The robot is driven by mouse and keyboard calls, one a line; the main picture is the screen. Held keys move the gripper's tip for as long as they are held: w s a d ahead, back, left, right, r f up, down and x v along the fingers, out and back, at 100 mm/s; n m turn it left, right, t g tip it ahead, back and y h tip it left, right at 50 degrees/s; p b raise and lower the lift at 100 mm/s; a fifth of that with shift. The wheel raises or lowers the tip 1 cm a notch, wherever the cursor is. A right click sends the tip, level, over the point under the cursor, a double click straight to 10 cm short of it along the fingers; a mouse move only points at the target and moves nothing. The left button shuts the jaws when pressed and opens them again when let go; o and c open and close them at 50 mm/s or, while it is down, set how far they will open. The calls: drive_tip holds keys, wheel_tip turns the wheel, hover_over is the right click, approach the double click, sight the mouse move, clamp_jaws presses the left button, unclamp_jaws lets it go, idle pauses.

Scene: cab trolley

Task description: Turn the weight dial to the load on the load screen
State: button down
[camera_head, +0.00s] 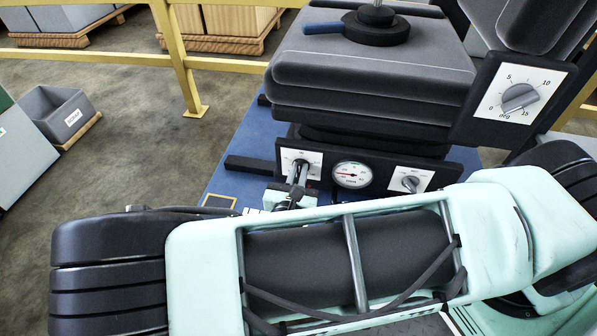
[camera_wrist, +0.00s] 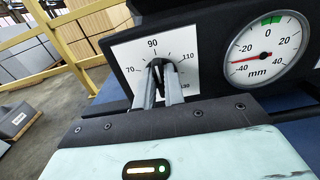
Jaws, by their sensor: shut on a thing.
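The weight dial is a dark knob (camera_wrist: 157,66) on a white plate marked 70, 90, 110 and 130 in the wrist view. Its plate (camera_head: 288,156) is the left one on the black panel under the seat in the head view. My gripper (camera_wrist: 162,74) is shut on the knob, one finger on each side; in the head view it (camera_head: 298,172) reaches the plate from the front. The fingers cover most of the knob, so I cannot read its pointer. I see no load screen in either view.
Right of the dial is a round mm gauge (camera_head: 352,175), its red needle near -40 in the wrist view (camera_wrist: 262,57). Further right is a second knob (camera_head: 410,184). A deg dial (camera_head: 519,97) sits on the side plate. The seat (camera_head: 370,75) overhangs the panel.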

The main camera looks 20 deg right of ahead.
drive_tip(key=shift+r+m+p, duration=0.2)
drive_tip(key=shift+m+p, duration=0.8)
drive_tip(key=shift+p, duration=0.2)
drive_tip(key=m+p, duration=0.2)
drive_tip(key=shift+s+d+m+p, duration=0.1)
drive_tip(key=shift+m+p, duration=0.2)
drive_tip(key=shift+p, duration=0.05)
drive_tip(key=shift+s+d+f+m+p, duration=0.1)
drive_tip(key=shift+f+m+p, duration=0.1)
drive_tip(key=shift+m+p, duration=2)
drive_tip(key=shift+f+m+p, duration=0.25)
drive_tip(key=shift+m+p, duration=1.2)
drive_tip(key=shift+m, duration=1.5)
drive_tip(key=shift+s+d+f+m+p, duration=0.1)
drive_tip(key=shift+f+m+p, duration=0.1)
drive_tip(key=shift+m+p, duration=2)
drive_tip(key=shift+m+b, duration=0.35)
drive_tip(key=shift+m, duration=0.1)
drive_tip(key=c, duration=1.5)
unclamp_jaws()
drive_tip(key=shift+w, duration=0.1)
